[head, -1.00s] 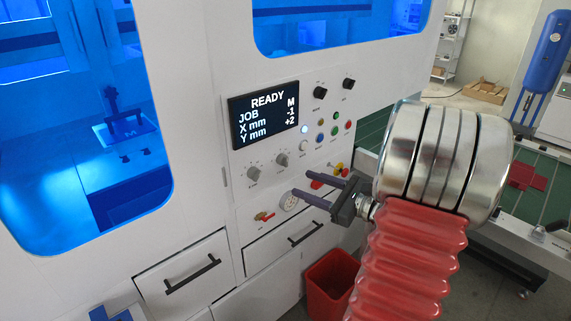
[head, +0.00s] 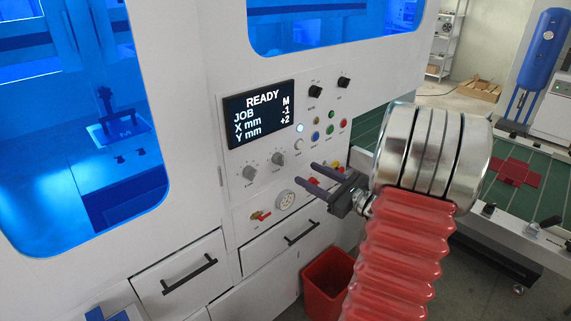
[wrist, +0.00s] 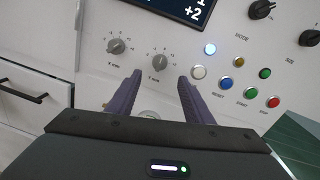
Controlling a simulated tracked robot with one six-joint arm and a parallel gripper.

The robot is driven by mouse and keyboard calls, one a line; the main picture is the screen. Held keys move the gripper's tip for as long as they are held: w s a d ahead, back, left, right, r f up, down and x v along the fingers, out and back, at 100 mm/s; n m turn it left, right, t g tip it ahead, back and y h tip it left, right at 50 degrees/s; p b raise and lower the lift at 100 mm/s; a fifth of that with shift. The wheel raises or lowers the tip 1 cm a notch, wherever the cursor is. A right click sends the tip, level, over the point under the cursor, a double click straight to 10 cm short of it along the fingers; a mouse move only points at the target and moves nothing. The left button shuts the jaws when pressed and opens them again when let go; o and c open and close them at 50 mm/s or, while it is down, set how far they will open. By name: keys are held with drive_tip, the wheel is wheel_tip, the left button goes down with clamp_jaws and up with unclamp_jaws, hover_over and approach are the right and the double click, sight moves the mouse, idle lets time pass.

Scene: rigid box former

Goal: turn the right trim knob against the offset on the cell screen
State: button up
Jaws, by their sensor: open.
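The cell screen (head: 260,114) reads READY, JOB M, X mm -1 and Y mm +2; its lower corner shows in the wrist view (wrist: 185,8). The right trim knob (head: 278,158), grey with a scale around it, sits below the screen and is labelled Y mm in the wrist view (wrist: 160,63). The left trim knob (head: 250,172), labelled X mm, is beside it (wrist: 116,46). My gripper (head: 306,173) is open and empty, to the right of and slightly below the right knob, apart from it. In the wrist view its fingertips (wrist: 160,76) flank the space just below this knob.
Coloured buttons (head: 330,129) and two black knobs (head: 315,91) are right of the screen. A round gauge (head: 286,200) and a red-orange valve handle (head: 260,216) lie below the trim knobs. Drawers (head: 290,243) and a red bin (head: 328,277) are lower down.

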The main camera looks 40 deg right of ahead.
sight(283, 161)
drive_tip(key=w, duration=0.6)
drive_tip(key=w+a, duration=0.1)
drive_tip(key=w, duration=0.3)
drive_tip(key=shift+w, duration=0.1)
drive_tip(key=c, duration=1)
